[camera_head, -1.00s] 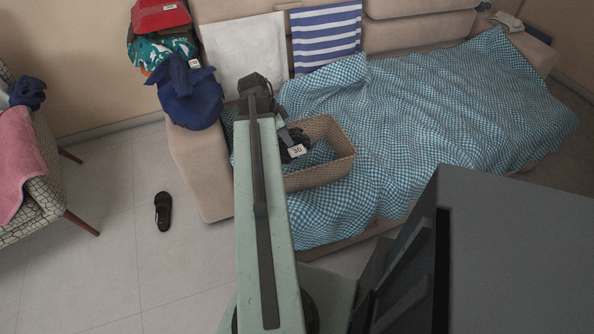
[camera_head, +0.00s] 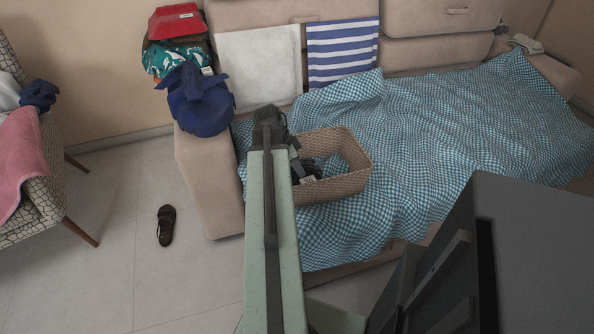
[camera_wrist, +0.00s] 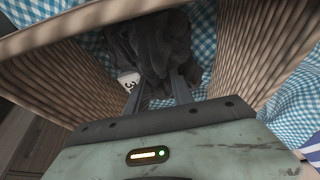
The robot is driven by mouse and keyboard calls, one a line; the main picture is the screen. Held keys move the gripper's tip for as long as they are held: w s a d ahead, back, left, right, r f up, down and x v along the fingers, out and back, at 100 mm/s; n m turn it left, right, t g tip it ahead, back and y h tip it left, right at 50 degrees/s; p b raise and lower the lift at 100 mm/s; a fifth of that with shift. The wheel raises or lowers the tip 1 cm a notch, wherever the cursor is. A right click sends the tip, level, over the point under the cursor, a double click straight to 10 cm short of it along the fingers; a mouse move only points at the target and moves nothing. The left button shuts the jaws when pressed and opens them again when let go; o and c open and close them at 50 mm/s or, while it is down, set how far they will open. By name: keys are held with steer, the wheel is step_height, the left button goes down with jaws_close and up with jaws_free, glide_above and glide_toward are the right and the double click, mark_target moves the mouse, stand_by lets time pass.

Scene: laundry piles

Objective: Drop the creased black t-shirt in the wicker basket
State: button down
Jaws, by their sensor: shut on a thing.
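The wicker basket (camera_head: 338,187) stands on the blue checked cover of the sofa, right of my arm. My gripper (camera_head: 299,170) reaches down into its left part. In the wrist view, my gripper (camera_wrist: 158,92) has its fingers on the creased black t-shirt (camera_wrist: 152,45), and basket walls (camera_wrist: 60,82) rise on both sides. The dark t-shirt (camera_head: 308,178) shows within the rim in the head view, partly hidden by my gripper and arm. A white number patch shows on it. I cannot tell whether the shirt touches the basket floor.
The blue checked cover (camera_head: 440,150) spreads over the sofa. A dark blue garment (camera_head: 199,105) lies on the left armrest. A pink cloth (camera_head: 20,165) hangs on a chair at the left. A dark shoe (camera_head: 166,226) lies on clear floor tiles.

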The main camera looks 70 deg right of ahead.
steer(key=shift+f+b, duration=0.6)
steer(key=shift+f, duration=0.05)
steer(key=c, duration=1.1)
jaws_free()
steer(key=shift+r, duration=0.2)
steer(key=shift+r+p, duration=0.35)
steer(key=shift+p, duration=0.2)
steer(key=p+v, duration=1.1)
steer(key=v, duration=0.1)
steer(key=shift+r, duration=0.15)
